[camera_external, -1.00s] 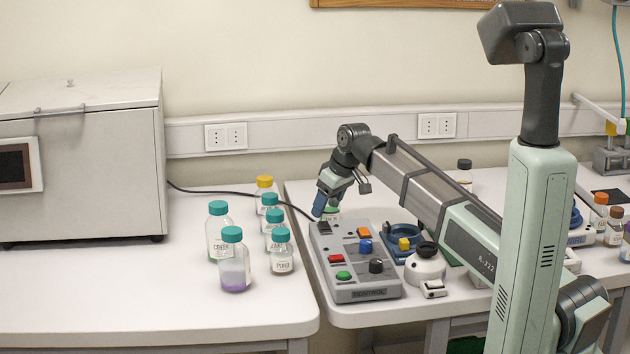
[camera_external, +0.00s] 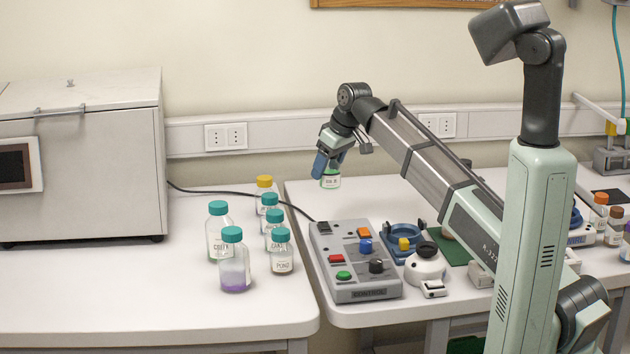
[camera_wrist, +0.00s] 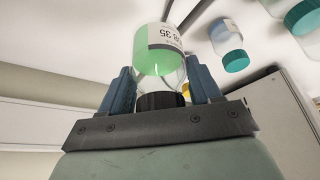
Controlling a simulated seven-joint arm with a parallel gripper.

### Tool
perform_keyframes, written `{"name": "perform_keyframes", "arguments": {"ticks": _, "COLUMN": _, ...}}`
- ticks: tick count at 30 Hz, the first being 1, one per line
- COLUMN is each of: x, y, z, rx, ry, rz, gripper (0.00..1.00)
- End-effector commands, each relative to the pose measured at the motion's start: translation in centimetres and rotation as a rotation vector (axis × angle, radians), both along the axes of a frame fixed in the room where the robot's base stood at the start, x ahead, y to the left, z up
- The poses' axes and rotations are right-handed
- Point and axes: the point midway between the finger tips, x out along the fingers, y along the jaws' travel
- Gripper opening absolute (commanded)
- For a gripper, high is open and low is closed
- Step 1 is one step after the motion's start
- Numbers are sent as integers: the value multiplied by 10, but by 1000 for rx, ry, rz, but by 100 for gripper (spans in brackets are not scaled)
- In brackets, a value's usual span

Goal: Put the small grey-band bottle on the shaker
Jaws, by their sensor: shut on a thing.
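My gripper (camera_external: 330,163) is shut on a small clear bottle (camera_external: 330,180) with green liquid and a white label, held up above the back left of the right table. In the wrist view the bottle (camera_wrist: 160,52) sits between the blue fingers (camera_wrist: 160,84), its black cap toward the gripper and its label partly readable as "35". I cannot tell for sure which device is the shaker. A blue ring-shaped device (camera_external: 402,229) stands right of the control box, and a white and blue device (camera_external: 579,236) is partly hidden behind my arm.
The grey control box (camera_external: 352,285) with coloured buttons lies below the gripper. A white round device with a black top (camera_external: 425,268) stands beside it. Several teal-capped bottles (camera_external: 233,270) and a yellow-capped one (camera_external: 265,190) are on the left table. Orange-capped bottles (camera_external: 598,212) stand far right.

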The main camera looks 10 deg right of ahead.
Motion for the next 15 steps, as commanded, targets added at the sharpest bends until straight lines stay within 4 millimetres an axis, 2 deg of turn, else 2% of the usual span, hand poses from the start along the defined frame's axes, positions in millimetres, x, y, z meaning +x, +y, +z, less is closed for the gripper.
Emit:
{"name": "perform_keyframes", "arguments": {"ticks": 5, "x": 1, "y": 0, "z": 9, "rx": 1, "ry": -1, "rz": 0, "gripper": 25}}
{"name": "perform_keyframes", "arguments": {"ticks": 14, "x": 2, "y": 1, "z": 54, "rx": 0, "ry": -2, "rz": 1, "gripper": 25}}
{"name": "perform_keyframes", "arguments": {"ticks": 15, "x": 0, "y": 6, "z": 56, "rx": 0, "ry": -1, "rz": 9, "gripper": 25}}
